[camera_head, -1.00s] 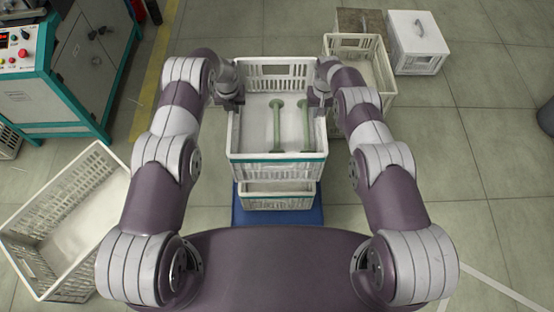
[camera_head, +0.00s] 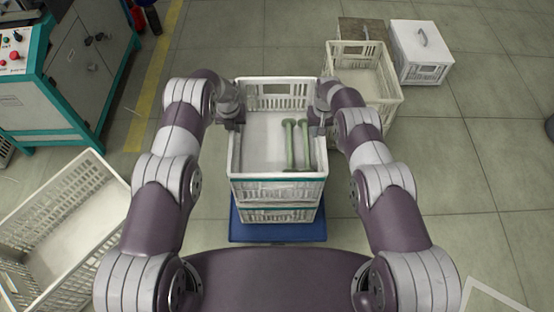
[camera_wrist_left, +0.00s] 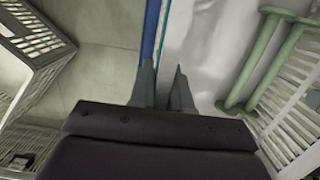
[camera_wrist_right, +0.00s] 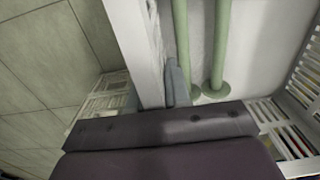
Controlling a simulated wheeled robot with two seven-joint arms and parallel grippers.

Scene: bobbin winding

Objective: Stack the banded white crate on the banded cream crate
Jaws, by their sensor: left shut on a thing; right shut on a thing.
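The banded white crate (camera_head: 277,190) is upright in the head view, with a thin teal band on its front and two green bobbins (camera_head: 290,145) inside. My left gripper (camera_head: 235,118) is shut on its left wall, also seen in the left wrist view (camera_wrist_left: 163,85). My right gripper (camera_head: 321,116) is shut on its right wall, also seen in the right wrist view (camera_wrist_right: 152,90). The banded cream crate (camera_head: 278,216) is directly below, mostly hidden by the white one. Only its front shows. Whether the two crates touch, I cannot tell.
The lower crate stands on a blue base (camera_head: 278,234). An empty cream crate (camera_head: 371,90) stands right, near a white lidded box (camera_head: 421,52) and a brown box (camera_head: 362,32). A large crate (camera_head: 60,225) lies left, below a teal machine (camera_head: 65,75).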

